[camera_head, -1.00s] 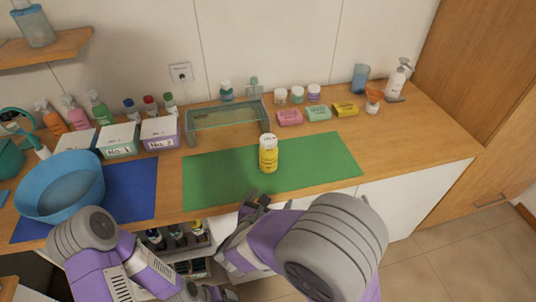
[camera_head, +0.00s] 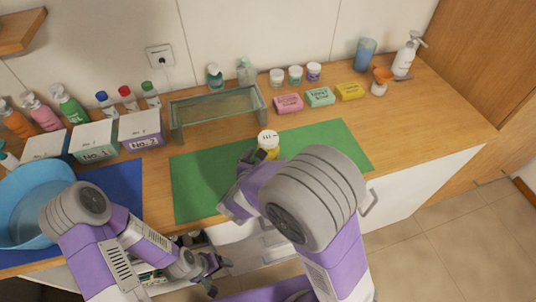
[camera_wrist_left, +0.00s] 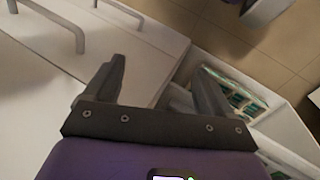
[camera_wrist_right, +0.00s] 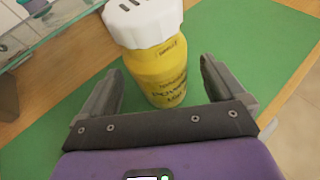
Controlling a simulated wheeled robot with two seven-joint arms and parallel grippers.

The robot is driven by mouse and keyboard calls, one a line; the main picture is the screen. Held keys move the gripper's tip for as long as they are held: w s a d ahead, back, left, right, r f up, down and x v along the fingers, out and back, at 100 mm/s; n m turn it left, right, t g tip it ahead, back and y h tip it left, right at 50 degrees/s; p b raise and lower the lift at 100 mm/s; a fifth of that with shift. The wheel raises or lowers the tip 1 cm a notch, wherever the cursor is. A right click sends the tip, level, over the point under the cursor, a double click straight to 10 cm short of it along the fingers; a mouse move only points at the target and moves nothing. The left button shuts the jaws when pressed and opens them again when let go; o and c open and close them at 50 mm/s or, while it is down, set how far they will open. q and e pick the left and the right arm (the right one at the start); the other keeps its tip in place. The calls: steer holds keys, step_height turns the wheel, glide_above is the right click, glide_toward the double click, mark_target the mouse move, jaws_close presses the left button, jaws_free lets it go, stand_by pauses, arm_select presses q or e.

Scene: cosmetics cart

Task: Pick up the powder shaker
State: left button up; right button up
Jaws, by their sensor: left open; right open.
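The powder shaker is a yellow bottle with a white, slotted cap, standing upright on the green mat (camera_head: 325,150). In the head view the shaker (camera_head: 268,140) is partly hidden by my right arm. In the right wrist view the shaker (camera_wrist_right: 155,60) stands just beyond and partly between the open fingers of my right gripper (camera_wrist_right: 162,88). Its label is partly readable. My right gripper (camera_head: 250,160) is close to it, with no visible grip on it. My left gripper (camera_head: 214,275) is open and empty, low in front of the counter; it also shows in the left wrist view (camera_wrist_left: 158,85).
A glass-topped stand (camera_head: 215,105) is behind the mat. Soap boxes (camera_head: 320,97) and small jars (camera_head: 295,75) stand behind right. A blue basin (camera_head: 30,205), numbered boxes (camera_head: 142,130) and bottles are at left. Counter space right of the mat is clear.

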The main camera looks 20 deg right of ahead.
steer(key=shift+x, duration=1.45)
steer(key=c, duration=1.1)
